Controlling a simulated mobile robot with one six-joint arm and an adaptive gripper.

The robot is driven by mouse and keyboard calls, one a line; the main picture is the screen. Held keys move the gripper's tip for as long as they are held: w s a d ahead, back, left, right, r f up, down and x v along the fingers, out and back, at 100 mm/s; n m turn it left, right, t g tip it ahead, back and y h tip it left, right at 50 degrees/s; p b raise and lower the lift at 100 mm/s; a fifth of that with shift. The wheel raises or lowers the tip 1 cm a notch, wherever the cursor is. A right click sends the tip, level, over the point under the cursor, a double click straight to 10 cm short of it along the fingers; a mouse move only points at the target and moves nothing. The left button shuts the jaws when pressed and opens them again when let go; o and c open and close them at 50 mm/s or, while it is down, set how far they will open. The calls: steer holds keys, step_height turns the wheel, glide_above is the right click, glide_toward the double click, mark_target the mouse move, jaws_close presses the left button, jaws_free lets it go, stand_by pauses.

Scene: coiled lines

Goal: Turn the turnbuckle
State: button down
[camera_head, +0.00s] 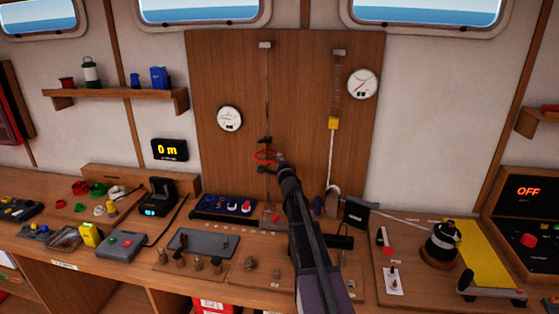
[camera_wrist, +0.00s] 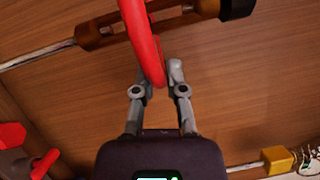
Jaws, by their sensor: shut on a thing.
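The turnbuckle shows in the head view as a thin upright line with dark fittings and a red ring (camera_head: 264,155) in front of the wooden panel. In the wrist view its bronze-brown body (camera_wrist: 101,35) lies across the top, with a rod running left and a dark end at right. The red ring (camera_wrist: 141,35) crosses in front of the body and comes down between the fingers of my gripper (camera_wrist: 160,74). My gripper is shut on the red ring. In the head view my gripper (camera_head: 281,160) reaches the ring from the lower right, and my arm hides part of the bench.
A second line with a spring and yellow block (camera_head: 333,123) hangs to the right. Two round gauges (camera_head: 229,118) flank the lines. A display (camera_head: 169,150) reads 0 m. The bench below holds a blue switch panel (camera_head: 222,205), a grey tray and a winch drum (camera_head: 440,240).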

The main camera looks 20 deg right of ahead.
steer(key=c, duration=0.7)
jaws_free()
steer(key=shift+w+d+n+y, duration=0.2)
steer(key=shift+n+y, duration=0.3)
steer(key=shift+y, duration=0.3)
